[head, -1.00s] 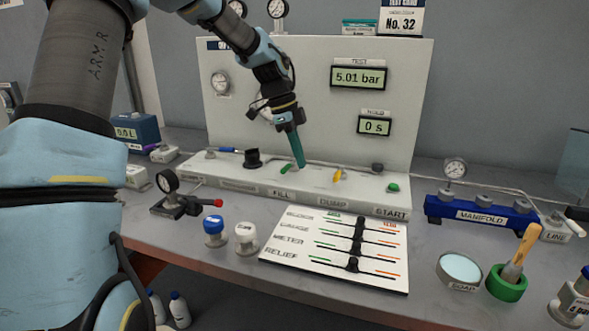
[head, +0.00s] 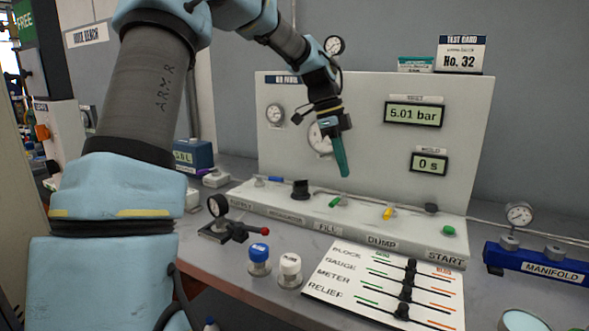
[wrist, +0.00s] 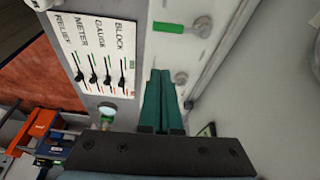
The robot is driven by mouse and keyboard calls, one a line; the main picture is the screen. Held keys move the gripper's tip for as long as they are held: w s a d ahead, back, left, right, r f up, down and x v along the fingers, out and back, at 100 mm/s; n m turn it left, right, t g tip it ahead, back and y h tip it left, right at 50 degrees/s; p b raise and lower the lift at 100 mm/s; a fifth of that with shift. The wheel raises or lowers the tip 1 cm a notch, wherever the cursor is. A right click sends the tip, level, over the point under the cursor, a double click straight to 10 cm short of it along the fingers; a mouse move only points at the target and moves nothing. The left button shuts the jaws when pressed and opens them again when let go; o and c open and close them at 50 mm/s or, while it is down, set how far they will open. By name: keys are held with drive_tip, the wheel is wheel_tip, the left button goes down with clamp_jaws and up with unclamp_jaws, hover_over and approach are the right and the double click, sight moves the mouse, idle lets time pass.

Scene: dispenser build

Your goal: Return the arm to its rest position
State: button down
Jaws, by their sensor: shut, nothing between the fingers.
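My gripper (head: 342,158) has long green fingers that are shut with nothing between them. In the head view it hangs in front of the grey test panel (head: 370,100), above the fill valve's green lever (head: 335,202), apart from it. In the wrist view my shut fingers (wrist: 164,85) point over the panel's base, with a green lever (wrist: 168,28) beyond them. My arm reaches over from the upper left of the head view.
The slider board (head: 385,285) lies in front of the panel base. A blue-capped knob (head: 259,255), a white knob (head: 290,268) and a gauge with a red-tipped lever (head: 225,220) stand left of it. The blue manifold (head: 540,260) is at right. Air around my gripper looks clear.

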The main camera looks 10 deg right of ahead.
drive_tip(key=s+a+f+n+t, duration=0.1)
drive_tip(key=s+a+f+n, duration=0.1)
drive_tip(key=a+n, duration=0.4)
drive_tip(key=s+a+f+n+t+y, duration=0.1)
drive_tip(key=s+a+f+n, duration=0.2)
drive_tip(key=a+n, duration=0.3)
drive_tip(key=s+a+f+n+t+y, duration=0.1)
drive_tip(key=s+a+f+n, duration=0.2)
drive_tip(key=a, duration=1)
drive_tip(key=shift+a+f+n, duration=0.2)
drive_tip(key=shift+f+n, duration=0.25)
drive_tip(key=shift+n, duration=0.5)
drive_tip(key=shift+a+f+n, duration=0.2)
drive_tip(key=shift+f+n, duration=0.2)
drive_tip(key=shift+n, duration=0.55)
drive_tip(key=s+a+f+n, duration=0.1)
drive_tip(key=s+a+n, duration=0.3)
drive_tip(key=a+n, duration=0.1)
drive_tip(key=shift+s+a+f+t+y, duration=0.15)
drive_tip(key=shift+s+f+t+y, duration=0.15)
drive_tip(key=shift+s+f+y, duration=0.1)
